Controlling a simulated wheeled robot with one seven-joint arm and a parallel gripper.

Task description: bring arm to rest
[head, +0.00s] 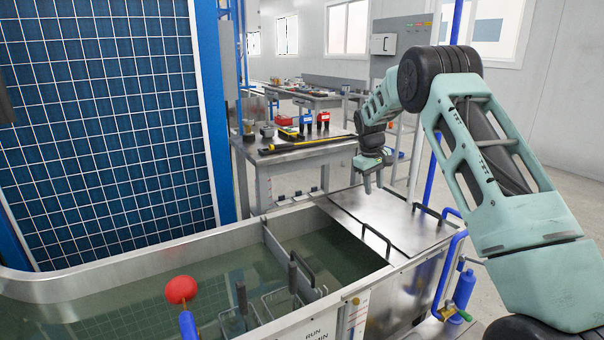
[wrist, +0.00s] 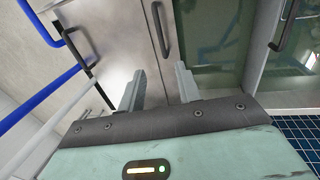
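My arm is raised on the right side of the head view, bent at a dark joint, with its end hanging down on the far side. My gripper (head: 373,182) points down above the metal cover plates of the water tank. In the wrist view my gripper (wrist: 160,88) shows two grey fingers spread apart with nothing between them. It is open and empty, apart from the cover and its handles. A black cover handle (wrist: 161,30) lies beyond the fingertips in the wrist view.
The water tank (head: 140,262) fills the front, with a red knob (head: 181,289) at its near edge. Metal covers (head: 385,217) close its right end. A workbench (head: 300,150) with tools stands behind. Blue pipes (head: 449,270) run along the tank's right side.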

